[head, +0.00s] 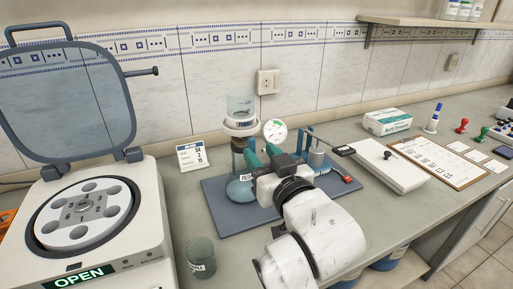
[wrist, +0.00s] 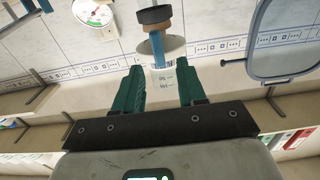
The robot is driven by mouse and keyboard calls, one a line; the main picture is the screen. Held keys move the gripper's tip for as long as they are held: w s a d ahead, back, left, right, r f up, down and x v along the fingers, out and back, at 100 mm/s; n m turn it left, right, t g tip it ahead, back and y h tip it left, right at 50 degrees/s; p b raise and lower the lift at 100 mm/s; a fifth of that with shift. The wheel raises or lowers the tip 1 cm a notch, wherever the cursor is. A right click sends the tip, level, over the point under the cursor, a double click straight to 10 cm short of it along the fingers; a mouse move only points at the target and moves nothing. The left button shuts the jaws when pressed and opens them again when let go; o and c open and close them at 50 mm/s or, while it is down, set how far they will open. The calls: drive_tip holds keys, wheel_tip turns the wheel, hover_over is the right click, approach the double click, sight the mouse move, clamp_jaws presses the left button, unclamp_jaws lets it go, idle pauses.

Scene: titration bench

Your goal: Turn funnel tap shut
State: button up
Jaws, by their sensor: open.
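The funnel (head: 240,124) is a clear vessel with a white collar, held upright above a blue round flask (head: 238,191) on a blue-grey base board (head: 232,222). My gripper (head: 258,156) has green fingers and is in front of the stem below the funnel. In the wrist view, which looks upside down, my gripper (wrist: 160,80) is open, with a white labelled part (wrist: 163,78) showing between the fingers. A blue stem (wrist: 157,45) and a dark collar (wrist: 153,16) show beyond the fingertips. I cannot make out the tap or its angle; my gripper may hide it in the head view.
A dial gauge (head: 275,131) stands just right of the funnel. A small beaker (head: 201,257) stands in front of the base board. A centrifuge (head: 95,225) with raised lid is at left. A white flat device (head: 390,166) and a clipboard (head: 436,160) lie at right.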

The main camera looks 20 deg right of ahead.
sight(253, 144)
drive_tip(key=shift+w, duration=1.65)
clamp_jaws()
